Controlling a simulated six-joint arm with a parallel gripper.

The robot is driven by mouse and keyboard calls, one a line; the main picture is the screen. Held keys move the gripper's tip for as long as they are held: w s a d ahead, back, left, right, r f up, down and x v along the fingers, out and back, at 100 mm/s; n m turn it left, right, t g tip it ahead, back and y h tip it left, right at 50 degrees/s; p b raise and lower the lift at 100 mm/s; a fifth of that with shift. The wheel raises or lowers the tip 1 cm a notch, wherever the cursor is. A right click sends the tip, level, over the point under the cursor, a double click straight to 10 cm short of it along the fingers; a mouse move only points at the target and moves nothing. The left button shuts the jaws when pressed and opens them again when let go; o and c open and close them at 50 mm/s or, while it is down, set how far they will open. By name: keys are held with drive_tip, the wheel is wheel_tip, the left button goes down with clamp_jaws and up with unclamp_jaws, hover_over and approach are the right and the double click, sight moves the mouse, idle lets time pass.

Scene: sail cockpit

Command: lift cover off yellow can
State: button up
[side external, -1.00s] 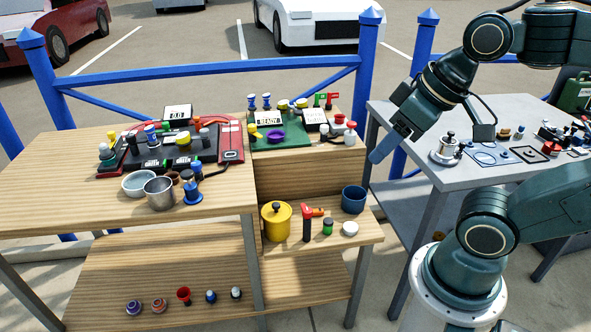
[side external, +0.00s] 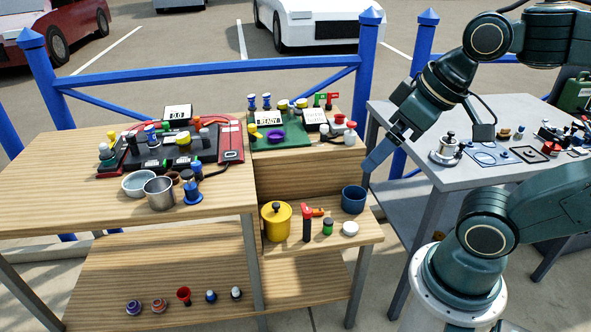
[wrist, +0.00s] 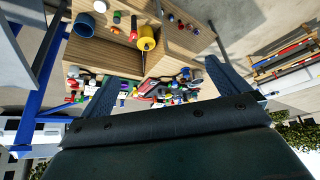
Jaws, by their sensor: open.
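The yellow can (side external: 276,228) stands upright on the small lower wooden shelf, with its yellow cover (side external: 273,209) on top and a dark knob on the cover. The can also shows near the top middle of the wrist view (wrist: 147,43). My gripper (side external: 372,164) is up and to the right of the can, near the blue cup and well apart from the can. In the wrist view my gripper (wrist: 165,85) has its two fingers spread wide with nothing between them.
A blue cup (side external: 353,199), a red-topped black item (side external: 307,222), a green jar (side external: 328,226) and a white lid (side external: 350,228) share the shelf right of the can. A wooden bench (side external: 60,165) with metal bowls lies left; a grey table (side external: 420,188) stands right.

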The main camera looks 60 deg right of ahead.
drive_tip(key=w+d+m+g, duration=0.2)
drive_tip(key=w+m, duration=0.4)
drive_tip(key=w, duration=0.4)
drive_tip(key=m+g, duration=0.4)
drive_tip(key=m, duration=1)
hover_over(277, 204)
wheel_tip(277, 204, down, 23)
drive_tip(key=shift+f, duration=0.1)
wheel_tip(277, 204, down, 8)
drive_tip(key=shift+f, duration=0.2)
drive_tip(key=shift+f, duration=0.15)
